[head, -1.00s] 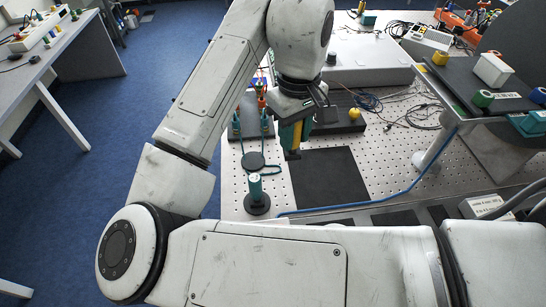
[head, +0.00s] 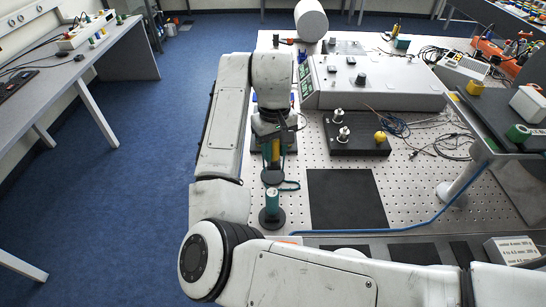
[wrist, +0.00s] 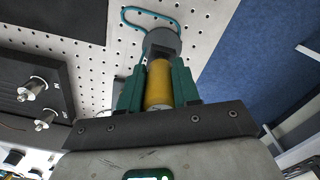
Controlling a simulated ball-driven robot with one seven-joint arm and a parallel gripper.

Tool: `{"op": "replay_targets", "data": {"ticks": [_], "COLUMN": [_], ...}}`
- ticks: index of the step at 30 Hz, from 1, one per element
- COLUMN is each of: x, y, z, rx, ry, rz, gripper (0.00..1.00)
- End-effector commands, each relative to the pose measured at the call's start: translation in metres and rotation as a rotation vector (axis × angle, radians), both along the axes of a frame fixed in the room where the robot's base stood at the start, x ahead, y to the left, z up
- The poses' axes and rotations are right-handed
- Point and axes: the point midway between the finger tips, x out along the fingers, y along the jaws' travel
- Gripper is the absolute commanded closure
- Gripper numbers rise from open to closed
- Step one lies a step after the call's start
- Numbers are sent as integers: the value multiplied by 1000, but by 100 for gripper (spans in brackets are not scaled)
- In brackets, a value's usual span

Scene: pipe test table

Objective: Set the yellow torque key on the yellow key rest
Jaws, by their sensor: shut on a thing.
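The yellow torque key shows as a yellow cylinder (wrist: 159,86) between the teal fingers of my gripper (wrist: 158,88) in the wrist view. The gripper is shut on it, and a dark grey round part lies beyond the yellow. In the head view my gripper (head: 272,150) hangs at the table's left side, pointing down, above a dark disc (head: 272,176). Its height above the disc is unclear. A yellow block (head: 475,88) sits on the raised dark shelf at the right; I cannot tell whether it is the yellow key rest.
A teal cylinder on a black base (head: 272,205) stands just in front of the disc. A black box (head: 358,146) with two metal fittings and a yellow knob (head: 380,136) stands right of my gripper. A black mat (head: 346,199) lies clear. A blue cable crosses the front.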

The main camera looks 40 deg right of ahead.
Motion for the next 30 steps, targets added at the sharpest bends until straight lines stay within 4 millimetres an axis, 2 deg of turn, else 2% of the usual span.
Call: {"op": "replay_targets", "data": {"ticks": [3,10,22,23,30], "x": [7,6,5,6,5], "y": [0,0,0,0,0], "z": [-9,-35,-41,-41,-40], "rx": [3,1,0,1,1], "ry": [1,1,0,0,0], "rz": [1,1,0,0,0], "gripper": [100,100,100,66,43]}}
